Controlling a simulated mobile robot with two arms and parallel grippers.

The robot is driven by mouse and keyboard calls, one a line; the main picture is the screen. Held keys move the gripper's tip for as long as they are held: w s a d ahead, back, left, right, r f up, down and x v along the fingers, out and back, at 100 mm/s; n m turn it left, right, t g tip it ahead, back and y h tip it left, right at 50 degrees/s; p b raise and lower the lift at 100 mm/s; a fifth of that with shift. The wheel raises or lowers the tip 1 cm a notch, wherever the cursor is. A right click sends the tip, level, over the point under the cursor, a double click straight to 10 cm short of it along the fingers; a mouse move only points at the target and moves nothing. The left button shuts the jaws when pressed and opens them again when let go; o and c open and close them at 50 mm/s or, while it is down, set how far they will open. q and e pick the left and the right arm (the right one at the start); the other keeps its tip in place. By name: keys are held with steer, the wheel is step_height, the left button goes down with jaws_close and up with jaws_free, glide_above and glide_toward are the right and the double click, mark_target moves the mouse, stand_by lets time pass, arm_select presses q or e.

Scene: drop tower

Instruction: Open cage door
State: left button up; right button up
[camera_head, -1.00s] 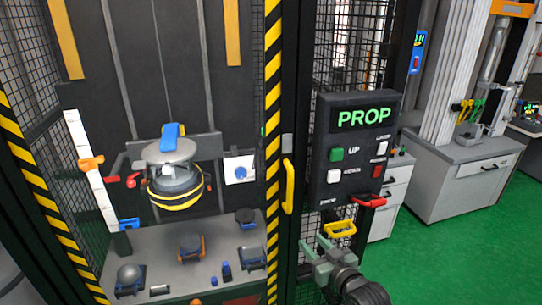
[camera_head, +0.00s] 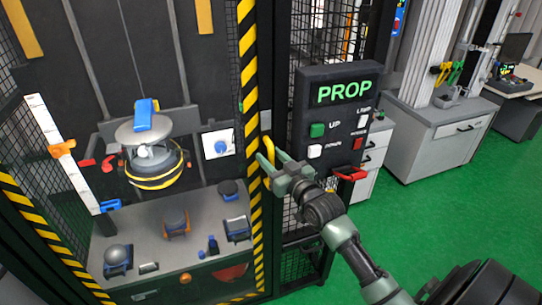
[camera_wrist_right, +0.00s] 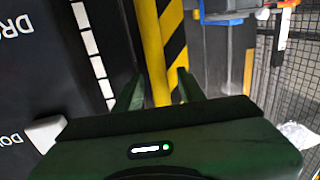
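The cage door's edge bears a yellow-and-black striped strip (camera_head: 249,100) and stands beside the dark post left of the control box, with the door looking shut. Its yellow upright handle (camera_head: 267,150) is partly hidden by my right gripper (camera_head: 268,165) in the head view. In the right wrist view the handle (camera_wrist_right: 153,50) runs between the two green fingers of my right gripper (camera_wrist_right: 158,88). The fingers are apart, with gaps beside the handle, so the gripper looks open. My left gripper is not in view.
A control box (camera_head: 340,120) reading "PROP" is mounted just right of the handle, with a red handle (camera_head: 349,174) below it. Inside the cage are a drop weight (camera_head: 152,160) and a grey bench (camera_head: 150,245) with small fixtures. Green floor (camera_head: 420,215) is free at right.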

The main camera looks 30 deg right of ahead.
jaws_close()
stand_by(1.4)
